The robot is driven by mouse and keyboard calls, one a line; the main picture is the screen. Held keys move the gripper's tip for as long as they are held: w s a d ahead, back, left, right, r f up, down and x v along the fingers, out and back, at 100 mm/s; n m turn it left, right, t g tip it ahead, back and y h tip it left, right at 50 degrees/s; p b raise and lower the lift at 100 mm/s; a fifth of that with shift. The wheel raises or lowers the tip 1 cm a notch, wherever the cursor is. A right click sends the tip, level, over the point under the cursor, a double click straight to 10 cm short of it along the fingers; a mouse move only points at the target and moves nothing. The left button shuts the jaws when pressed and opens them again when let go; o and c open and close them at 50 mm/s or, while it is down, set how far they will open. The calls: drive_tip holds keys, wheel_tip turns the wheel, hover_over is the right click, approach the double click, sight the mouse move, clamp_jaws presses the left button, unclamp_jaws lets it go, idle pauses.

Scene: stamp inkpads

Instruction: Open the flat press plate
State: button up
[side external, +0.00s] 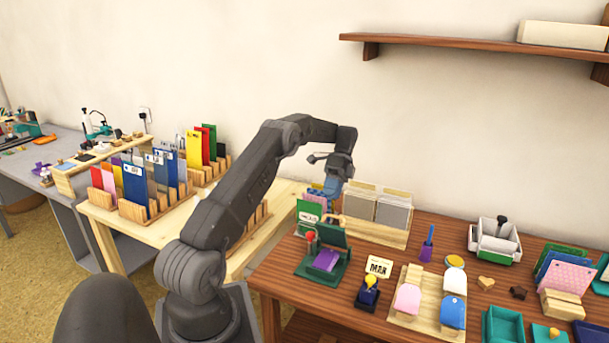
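The flat press looks like the dark green device at the left front of the brown table, with a green base (338,275) and a purple pad or block (326,260) on it. Its darker green upper plate (331,234) seems to stand raised above the base, with a gap showing the purple piece. A red ball knob (310,237) is at its left side. My gripper (332,187) points down, above and behind the press, near some cards. It appears apart from the plate. The fingers are small and partly hidden, so their opening is unclear.
Behind the press stand a green card (309,213) and a wooden rack with grey pads (393,216). To its right are a stamp with a yellow knob (369,290), a "MAR" card (379,267) and a wooden tray (408,318). A shelf (450,43) hangs above.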

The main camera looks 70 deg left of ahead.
drive_tip(key=s+a+r, duration=0.3)
drive_tip(key=s+r, duration=0.2)
drive_tip(key=s, duration=0.3)
drive_tip(key=shift+a+r, duration=0.3)
drive_tip(key=shift+a, duration=0.05)
